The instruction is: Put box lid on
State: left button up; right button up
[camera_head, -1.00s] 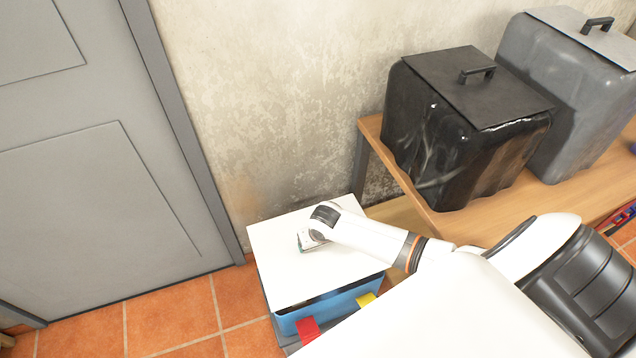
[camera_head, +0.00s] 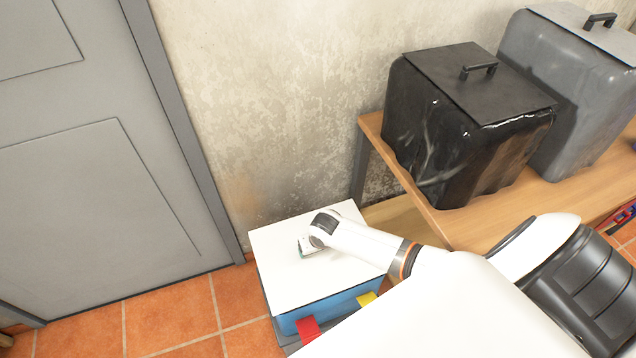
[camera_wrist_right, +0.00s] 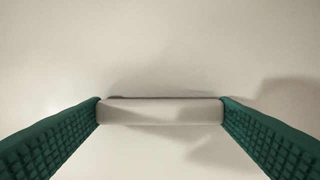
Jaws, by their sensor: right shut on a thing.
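The white box lid (camera_head: 285,265) lies over the top of the blue box (camera_head: 345,301) in the head view, close down on its rim along the front side. My right gripper (camera_wrist_right: 160,110) is over the lid; in the right wrist view its green finger pads are shut on the lid's pale handle bar (camera_wrist_right: 160,112). In the head view the fingertips are mostly hidden by my right wrist. A red tab (camera_head: 308,328) and a yellow tab (camera_head: 367,298) show on the box's front side. My left gripper is not in view.
A wooden bench (camera_head: 440,225) to the right bears a black lidded bin (camera_head: 465,125) and a grey lidded bin (camera_head: 580,90). A grey door (camera_head: 90,170) is at the left. Tiled floor (camera_head: 170,320) left of the box is clear.

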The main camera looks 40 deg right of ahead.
jog(key=shift+f, duration=0.2)
jog(key=shift+f+b, duration=0.9)
jog(key=shift+f, duration=0.25)
jog(key=shift+f, duration=0.2)
jog(key=o, duration=1)
jog(key=p+v, duration=0.2)
jog(key=v, duration=1)
jog(key=shift+w+p, duration=0.1)
jog(key=shift+p, duration=0.3)
